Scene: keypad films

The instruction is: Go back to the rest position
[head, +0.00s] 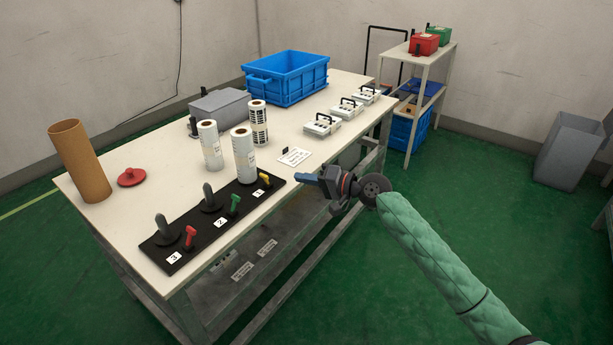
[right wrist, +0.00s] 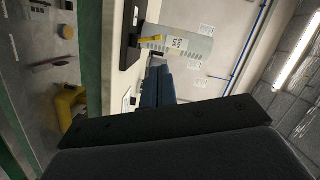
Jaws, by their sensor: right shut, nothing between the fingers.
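My right gripper (head: 308,178) is shut and empty. It points left at the near right edge of the table (head: 330,150), just right of the black board (head: 205,222), apart from it as far as I can tell. In the right wrist view its closed blue fingers (right wrist: 158,88) show with nothing between them. Beyond them are a white film roll (right wrist: 178,44) and a yellow lever (right wrist: 151,40). In the head view that roll (head: 244,158) stands upright at the board's place 1. The grey spindles at 2 (head: 209,200) and 3 (head: 163,232) are bare. My left gripper is out of view.

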